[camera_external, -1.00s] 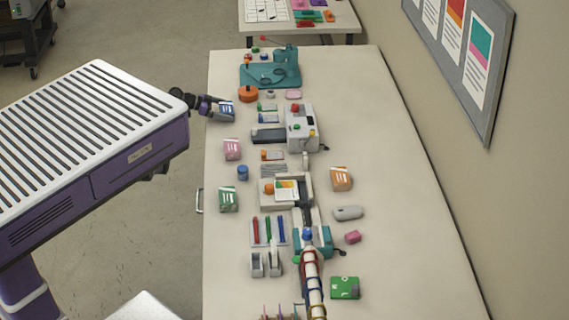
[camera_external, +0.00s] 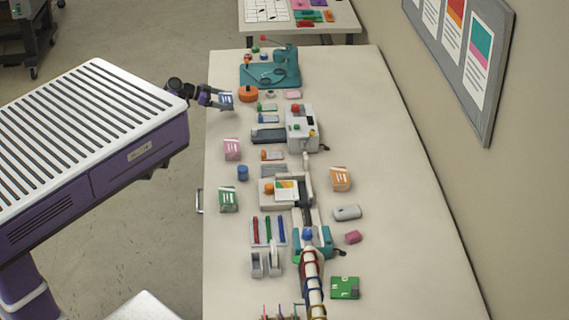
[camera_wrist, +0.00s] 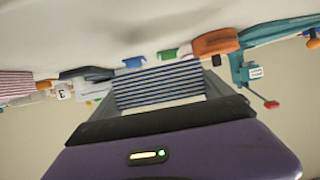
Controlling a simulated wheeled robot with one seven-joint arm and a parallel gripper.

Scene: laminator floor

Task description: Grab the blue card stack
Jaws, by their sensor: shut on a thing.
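The blue card stack (camera_external: 226,98) is in my gripper (camera_external: 217,100), near the table's far left edge in the external view. In the wrist view the stack (camera_wrist: 158,86) shows blue and white stripes along its side, with a white part below. My gripper is shut on it, and the fingers are mostly hidden behind the purple wrist housing. The stack appears raised off the table, close to the orange round thing (camera_external: 248,94).
The white table (camera_external: 400,200) holds a teal board (camera_external: 270,75), a white laminator-like machine (camera_external: 301,128), a pink card stack (camera_external: 232,149), a green one (camera_external: 228,199) and an orange one (camera_external: 341,178). The table's right side is mostly clear.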

